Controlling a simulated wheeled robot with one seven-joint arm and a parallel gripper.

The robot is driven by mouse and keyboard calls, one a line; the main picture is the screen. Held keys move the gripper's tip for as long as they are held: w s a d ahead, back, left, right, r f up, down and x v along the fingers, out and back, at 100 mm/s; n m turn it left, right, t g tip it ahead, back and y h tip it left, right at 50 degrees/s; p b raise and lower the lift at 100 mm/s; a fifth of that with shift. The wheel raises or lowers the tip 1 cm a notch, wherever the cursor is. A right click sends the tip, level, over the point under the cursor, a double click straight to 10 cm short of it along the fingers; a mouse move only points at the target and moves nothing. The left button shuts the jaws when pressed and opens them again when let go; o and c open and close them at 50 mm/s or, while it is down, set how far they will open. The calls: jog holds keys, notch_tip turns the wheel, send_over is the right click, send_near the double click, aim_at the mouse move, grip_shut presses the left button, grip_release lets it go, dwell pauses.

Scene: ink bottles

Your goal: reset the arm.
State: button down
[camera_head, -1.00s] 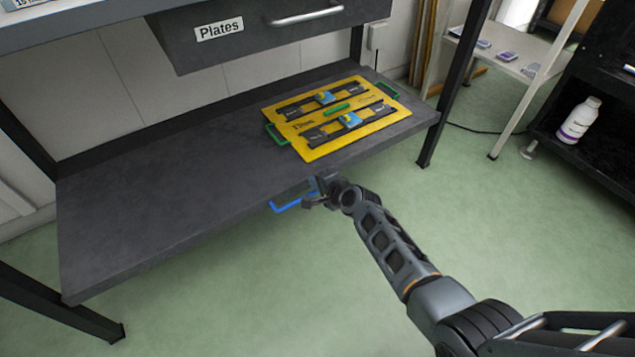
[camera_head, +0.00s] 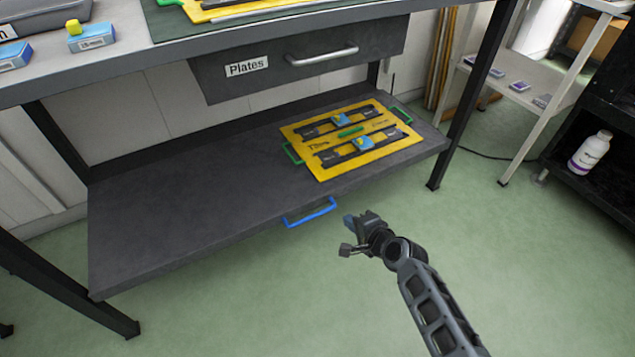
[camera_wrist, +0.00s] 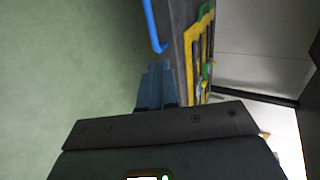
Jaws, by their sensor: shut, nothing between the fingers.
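My gripper (camera_head: 348,233) is in front of the lower shelf, over the green floor, to the right of the blue handle (camera_head: 310,212) on the shelf's front edge. It is apart from the handle. In the wrist view its fingers (camera_wrist: 156,84) are together and nothing is between them. The blue handle also shows in the wrist view, beyond the fingertips. My arm reaches in from the lower right.
A yellow board (camera_head: 345,168) with green handles lies on the lower shelf (camera_head: 180,215). Above is a drawer labelled Plates (camera_head: 225,75). A black shelf with a white bottle (camera_head: 589,152) stands at the right. The floor around my arm is clear.

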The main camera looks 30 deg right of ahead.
jog(key=s+a+r+n, duration=0.2)
jog(key=s+r+n, duration=0.1)
jog(key=s, duration=0.6)
jog(key=s+a+r+n+t+h, duration=0.1)
jog(key=s+a+r+n, duration=0.25)
jog(key=s, duration=0.65)
jog(key=s+a+r+n, duration=0.2)
jog(key=s+n, duration=0.2)
jog(key=s, duration=0.5)
jog(key=s+a+r+n+t+y, duration=0.15)
jog(key=s+r+n, duration=0.35)
jog(key=r, duration=0.5)
jog(key=s+a+r+n+h, duration=0.1)
jog(key=s+a+r+n, duration=0.1)
jog(key=s+r, duration=0.65)
notch_tip(320, 180, up, 26)
jog(key=w+p, duration=0.1)
jog(key=p, duration=2.3)
jog(key=shift+w+r+p, duration=0.15)
jog(key=shift+w+p, duration=0.1)
jog(key=shift+p, duration=0.15)
jog(key=shift+n+y, duration=0.25)
